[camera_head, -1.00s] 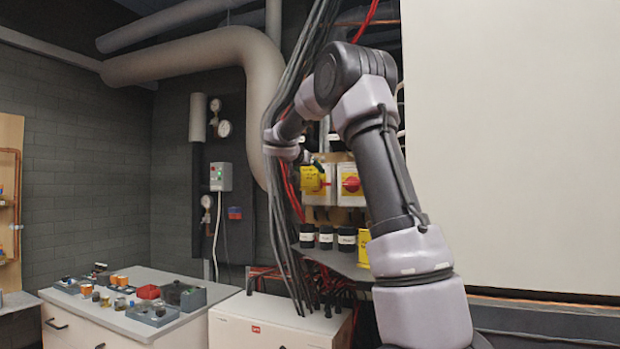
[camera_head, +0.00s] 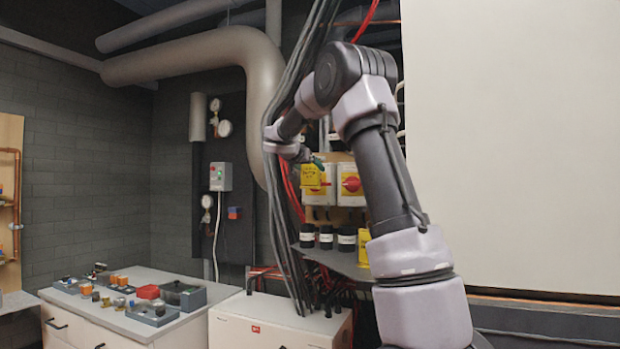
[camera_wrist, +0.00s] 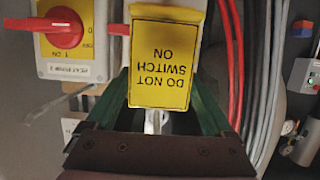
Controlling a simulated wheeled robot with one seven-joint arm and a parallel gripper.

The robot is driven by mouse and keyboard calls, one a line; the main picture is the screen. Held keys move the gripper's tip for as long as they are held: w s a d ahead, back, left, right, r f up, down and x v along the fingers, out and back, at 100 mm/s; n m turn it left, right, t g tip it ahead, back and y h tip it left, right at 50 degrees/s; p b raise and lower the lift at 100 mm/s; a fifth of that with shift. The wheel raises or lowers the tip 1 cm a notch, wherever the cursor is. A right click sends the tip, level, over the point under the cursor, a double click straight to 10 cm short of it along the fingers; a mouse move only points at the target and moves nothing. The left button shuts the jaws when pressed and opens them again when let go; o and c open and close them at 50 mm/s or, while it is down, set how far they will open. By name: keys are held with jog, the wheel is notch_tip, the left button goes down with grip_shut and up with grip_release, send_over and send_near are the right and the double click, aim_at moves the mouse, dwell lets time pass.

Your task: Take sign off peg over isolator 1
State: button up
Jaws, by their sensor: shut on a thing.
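The yellow sign (camera_wrist: 161,62), reading "DO NOT SWITCH ON", appears upside down in the wrist view. My gripper (camera_wrist: 158,95) is shut on it, with green fingers partly hidden behind it. In the head view the sign (camera_head: 312,176) hangs below my gripper (camera_head: 317,161), in front of the left isolator (camera_head: 325,195). The sign covers much of that isolator; part of its red handle (camera_wrist: 119,30) shows beside the sign. The peg is hidden in both views, so I cannot tell whether the sign still touches it.
A second isolator (camera_wrist: 68,40) with a red handle, labelled "HEAT PUMP 2", is close beside the sign. Grey and red cables (camera_wrist: 255,75) run along the other side. Black labelled containers (camera_head: 326,237) and another yellow sign (camera_head: 363,247) are on the shelf below.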

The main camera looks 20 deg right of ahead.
jog(key=shift+v, duration=1.1)
jog(key=shift+a, duration=0.1)
jog(key=s+a, duration=0.4)
jog(key=shift+s, duration=0.1)
dwell(1.0)
